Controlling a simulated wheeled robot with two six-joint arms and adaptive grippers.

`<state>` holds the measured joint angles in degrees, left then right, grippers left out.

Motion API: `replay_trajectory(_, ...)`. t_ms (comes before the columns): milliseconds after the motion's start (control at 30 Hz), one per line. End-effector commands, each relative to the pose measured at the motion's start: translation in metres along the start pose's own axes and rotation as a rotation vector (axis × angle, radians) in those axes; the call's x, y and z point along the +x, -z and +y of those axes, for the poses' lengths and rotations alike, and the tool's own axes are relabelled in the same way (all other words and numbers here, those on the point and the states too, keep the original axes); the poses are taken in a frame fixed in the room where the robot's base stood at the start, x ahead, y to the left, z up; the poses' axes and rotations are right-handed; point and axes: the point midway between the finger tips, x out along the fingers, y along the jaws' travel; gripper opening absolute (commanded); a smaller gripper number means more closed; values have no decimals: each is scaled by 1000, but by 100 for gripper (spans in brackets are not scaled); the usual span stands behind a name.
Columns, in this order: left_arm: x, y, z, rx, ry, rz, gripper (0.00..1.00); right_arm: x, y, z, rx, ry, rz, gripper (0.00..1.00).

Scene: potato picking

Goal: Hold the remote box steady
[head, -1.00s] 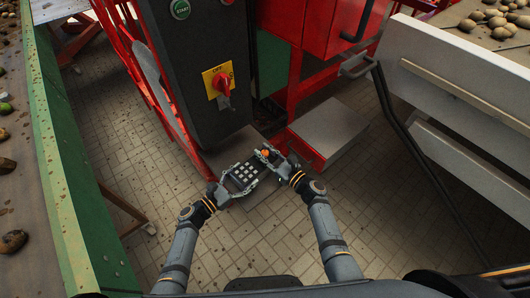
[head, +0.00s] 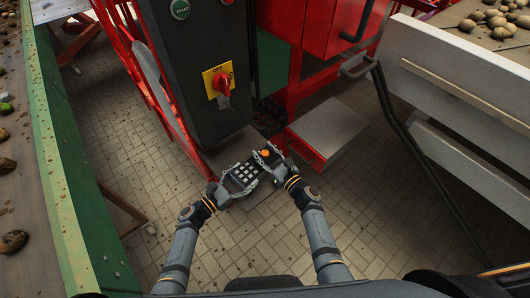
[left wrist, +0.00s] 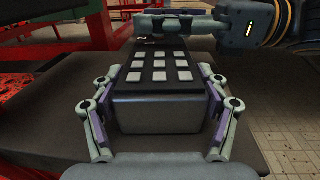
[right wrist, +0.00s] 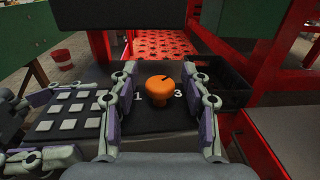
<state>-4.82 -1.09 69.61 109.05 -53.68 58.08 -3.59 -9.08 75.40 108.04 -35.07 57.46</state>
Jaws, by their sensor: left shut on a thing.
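The remote box (head: 243,176) is dark, with rows of white keys and an orange knob (right wrist: 159,89) between the marks 1 and 3. My left gripper (left wrist: 167,118) is shut on the keypad end, with a purple pad against each side. It also shows in the head view (head: 236,184). My right gripper (right wrist: 163,112) is open over the other end, a finger on each side of the knob with gaps between. It crosses the far end of the box in the left wrist view (left wrist: 175,27). I cannot tell whether the box touches the surface below.
A dark control cabinet (head: 190,65) with a red switch (head: 221,82) stands behind the box. A red-sided step (head: 326,128) is to the right. A black bin (right wrist: 221,84) lies beyond the knob. A green-sided conveyor (head: 88,215) runs along the left. Tiled floor is open in front.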

Motion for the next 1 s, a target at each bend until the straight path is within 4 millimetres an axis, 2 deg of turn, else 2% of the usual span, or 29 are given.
replay_trajectory(133, 0, 0, 0, 0, 0, 1, 30, -1, 0, 0, 0, 0, 1, 47)
replay_trajectory(233, 0, 0, 0, 0, 0, 1, 30, -11, 1, 0, 0, 1, 2, 47)
replay_trajectory(500, 0, 0, 0, 0, 0, 1, 30, -75, 2, 0, -1, -1, 4, 47)
replay_trajectory(700, 0, 0, 0, 0, 0, 1, 30, -110, 1, 0, 0, -1, 2, 47)
replay_trajectory(833, 0, 0, 0, 0, 0, 0, 30, -119, 0, 0, -1, -1, 1, 47)
replay_trajectory(1000, 0, 0, 0, 0, 0, 0, 30, -120, 0, 0, 0, 0, -1, 47)
